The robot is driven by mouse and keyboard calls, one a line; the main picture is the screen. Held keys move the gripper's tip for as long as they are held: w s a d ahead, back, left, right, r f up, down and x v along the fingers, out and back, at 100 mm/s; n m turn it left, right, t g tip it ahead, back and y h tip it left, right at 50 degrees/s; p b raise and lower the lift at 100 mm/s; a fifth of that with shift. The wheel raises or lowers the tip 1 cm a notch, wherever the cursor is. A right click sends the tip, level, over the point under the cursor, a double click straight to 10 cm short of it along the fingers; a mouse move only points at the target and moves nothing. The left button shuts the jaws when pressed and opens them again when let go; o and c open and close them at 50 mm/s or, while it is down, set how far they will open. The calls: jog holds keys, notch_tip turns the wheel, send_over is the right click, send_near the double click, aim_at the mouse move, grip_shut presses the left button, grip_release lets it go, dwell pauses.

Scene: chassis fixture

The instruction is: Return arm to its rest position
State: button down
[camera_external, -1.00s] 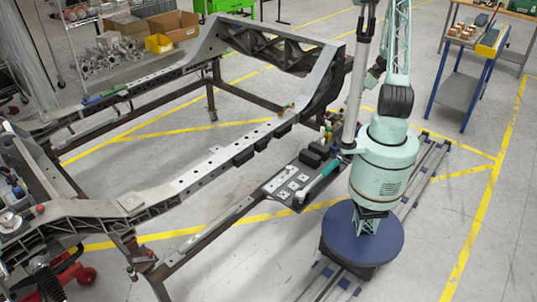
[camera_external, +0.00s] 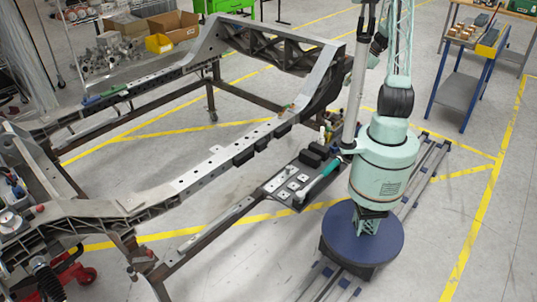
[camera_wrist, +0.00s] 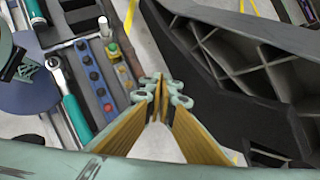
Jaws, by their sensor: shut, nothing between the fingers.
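My gripper (camera_wrist: 158,88) shows in the wrist view with its two gold-padded fingers closed together at the tips and nothing between them. It hangs in the gap between a tool tray on the left and a dark ribbed frame member on the right. In the external view my mint-green arm (camera_external: 398,45) stands upright on its base, and its upper part is cut off by the top edge. I cannot make out the fingers there.
The chassis frame (camera_external: 222,160) stands left of my arm. A tray (camera_external: 270,188) with a teal-handled ratchet (camera_wrist: 72,108) and sockets (camera_wrist: 97,76) sits beside my base. A blue cart (camera_external: 462,88) stands at the right. The floor (camera_external: 480,240) at the lower right is clear.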

jog(key=s+a+r+n+h, duration=0.15)
jog(key=s+r+n, duration=0.35)
jog(key=r, duration=0.5)
jog(key=s+a+r+n+h, duration=0.1)
jog(key=s+a+r+n, duration=0.15)
jog(key=s+r, duration=0.7)
jog(key=s+d+r+n+t+h, duration=0.1)
jog(key=s+d+r+n+h, duration=0.1)
jog(key=s+r, duration=0.5)
jog(key=s+d+r+n+t+h, duration=0.2)
jog(key=s+d+r+n, duration=0.3)
jog(key=s, duration=0.7)
jog(key=shift+r, duration=0.85)
